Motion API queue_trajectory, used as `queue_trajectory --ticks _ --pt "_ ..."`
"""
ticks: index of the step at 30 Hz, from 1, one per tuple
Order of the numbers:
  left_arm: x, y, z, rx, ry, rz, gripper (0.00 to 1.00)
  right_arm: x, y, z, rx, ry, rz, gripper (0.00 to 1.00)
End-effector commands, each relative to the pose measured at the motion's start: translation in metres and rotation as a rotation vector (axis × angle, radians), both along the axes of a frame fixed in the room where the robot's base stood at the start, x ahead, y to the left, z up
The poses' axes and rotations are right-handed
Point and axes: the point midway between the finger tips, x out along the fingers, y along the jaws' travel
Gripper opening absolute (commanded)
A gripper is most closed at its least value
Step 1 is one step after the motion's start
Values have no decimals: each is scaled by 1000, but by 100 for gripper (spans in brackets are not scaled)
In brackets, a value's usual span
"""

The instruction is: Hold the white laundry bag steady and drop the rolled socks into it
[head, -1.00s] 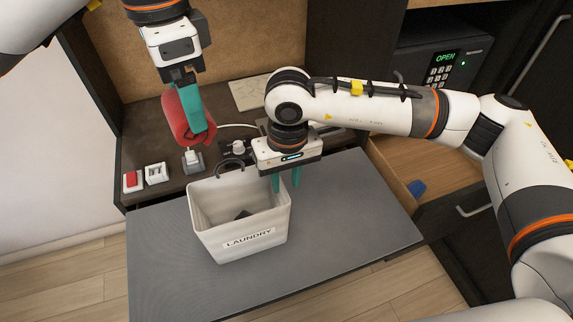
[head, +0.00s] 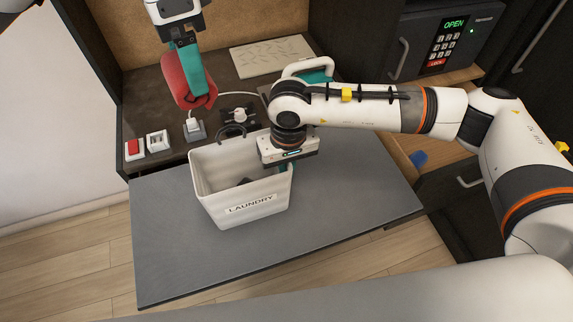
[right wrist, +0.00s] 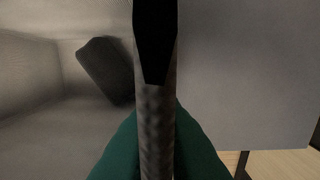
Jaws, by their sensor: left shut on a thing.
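The white laundry bag (head: 215,195), marked LAUNDRY, stands upright and open on the grey mat (head: 340,215). A dark item lies inside it (right wrist: 105,70). My left gripper (head: 187,68) is shut on the red rolled socks (head: 178,85), holding them behind and left of the bag, not over its mouth. My right gripper (head: 284,170) is at the bag's right rim. In the right wrist view, its green fingers (right wrist: 158,140) lie on both sides of the bag's wall, close to it. Whether they press on it I cannot tell.
A red switch (head: 133,148), a socket block (head: 157,140) and a plug (head: 195,130) sit along the dark counter behind the bag. An open safe (head: 445,45) and an open drawer (head: 430,150) are at the right. The mat is clear right of the bag.

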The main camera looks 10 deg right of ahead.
Motion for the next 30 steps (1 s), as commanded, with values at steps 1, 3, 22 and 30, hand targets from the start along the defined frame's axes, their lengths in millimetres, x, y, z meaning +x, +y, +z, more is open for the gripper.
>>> queue_trajectory --ticks 1,3,22,30 --pt "0 0 0 0 0 0 54 0 0 0 0 0 0 1" --pt "0 0 0 0 0 0 54 0 0 0 0 0 0 0" --pt "12 -18 -80 2 1 637 54 0 0 1 0 -1 -1 0" --pt "13 -22 -105 1 1 788 54 0 0 0 0 -1 -1 0"
